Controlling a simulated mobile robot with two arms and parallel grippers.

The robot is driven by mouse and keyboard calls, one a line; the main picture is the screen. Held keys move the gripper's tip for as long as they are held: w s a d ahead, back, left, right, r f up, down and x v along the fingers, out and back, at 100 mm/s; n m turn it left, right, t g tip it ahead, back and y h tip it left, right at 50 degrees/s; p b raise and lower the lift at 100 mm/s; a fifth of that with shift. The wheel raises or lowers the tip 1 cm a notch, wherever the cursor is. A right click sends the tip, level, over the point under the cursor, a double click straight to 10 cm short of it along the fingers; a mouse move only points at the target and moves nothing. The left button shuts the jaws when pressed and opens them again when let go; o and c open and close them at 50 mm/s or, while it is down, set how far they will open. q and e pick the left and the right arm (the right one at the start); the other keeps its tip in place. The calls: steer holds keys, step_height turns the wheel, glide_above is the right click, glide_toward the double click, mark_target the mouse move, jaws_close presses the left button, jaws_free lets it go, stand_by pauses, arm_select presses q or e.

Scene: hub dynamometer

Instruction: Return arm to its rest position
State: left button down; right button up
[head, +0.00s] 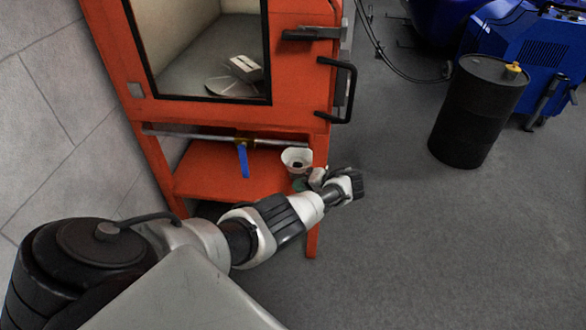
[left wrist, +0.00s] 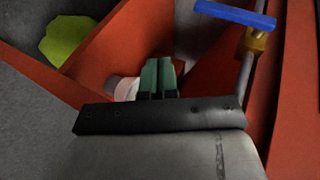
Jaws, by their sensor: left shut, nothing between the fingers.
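My left arm reaches from the lower left toward the orange cabinet in the head view. My left gripper (head: 299,184) is at its far end, beside the right front leg and lower shelf, partly hidden behind the wrist. In the left wrist view its green fingers (left wrist: 158,78) are pressed together with nothing between them. A white cup-like piece (head: 297,158) is close to the gripper; in the left wrist view a pale round piece (left wrist: 122,88) shows just left of the fingers. I cannot tell whether they touch. My right gripper is not in view.
The orange cabinet (head: 222,108) has a window, a black door handle (head: 345,92) and a pipe with a blue valve lever (head: 243,160). A black drum (head: 478,112) and a blue machine (head: 530,48) stand at the right. The grey floor in front is clear.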

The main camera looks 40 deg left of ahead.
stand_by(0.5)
